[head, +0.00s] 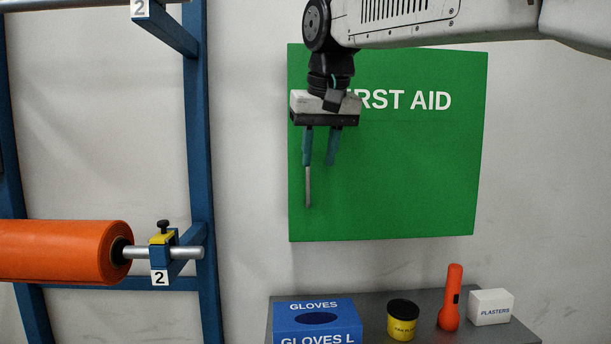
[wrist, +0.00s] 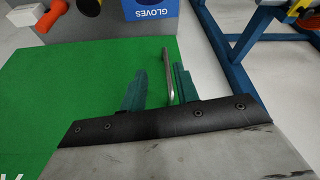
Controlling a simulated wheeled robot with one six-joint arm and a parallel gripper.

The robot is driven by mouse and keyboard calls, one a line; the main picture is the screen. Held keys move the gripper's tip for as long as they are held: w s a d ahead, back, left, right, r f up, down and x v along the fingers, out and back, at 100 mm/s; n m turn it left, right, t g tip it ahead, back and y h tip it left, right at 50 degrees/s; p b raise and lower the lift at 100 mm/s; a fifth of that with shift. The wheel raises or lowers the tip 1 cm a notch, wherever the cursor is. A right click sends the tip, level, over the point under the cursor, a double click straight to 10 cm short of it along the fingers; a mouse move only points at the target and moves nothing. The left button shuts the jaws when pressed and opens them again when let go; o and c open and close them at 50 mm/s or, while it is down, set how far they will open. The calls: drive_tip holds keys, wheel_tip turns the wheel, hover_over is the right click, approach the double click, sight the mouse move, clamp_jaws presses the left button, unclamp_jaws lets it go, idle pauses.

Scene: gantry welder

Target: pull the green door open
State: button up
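The green door (head: 420,170) is a flat panel on the wall with white FIRST AID lettering; it looks closed, and it also fills the left of the wrist view (wrist: 60,110). Its handle is a thin upright metal bar (head: 308,188) near the door's left edge. My gripper (head: 318,160) hangs in front of the door's upper left and covers the handle's upper part. In the wrist view my gripper (wrist: 160,72) has its teal fingers apart. The bar (wrist: 167,75) shows between them, nearer the right finger; I cannot tell whether they touch it.
Below the door a grey shelf (head: 365,308) holds a blue gloves box (head: 318,318), a yellow tub with a black lid (head: 402,320), an orange flashlight (head: 451,300) and a white plasters box (head: 491,306). A blue rack (head: 200,150) with an orange roll (head: 60,252) stands at left.

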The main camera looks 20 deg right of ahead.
sight(308, 169)
drive_tip(key=w+f, duration=0.5)
drive_tip(key=shift+w+f, duration=0.1)
idle(0.3)
drive_tip(key=shift+a, duration=0.1)
clamp_jaws()
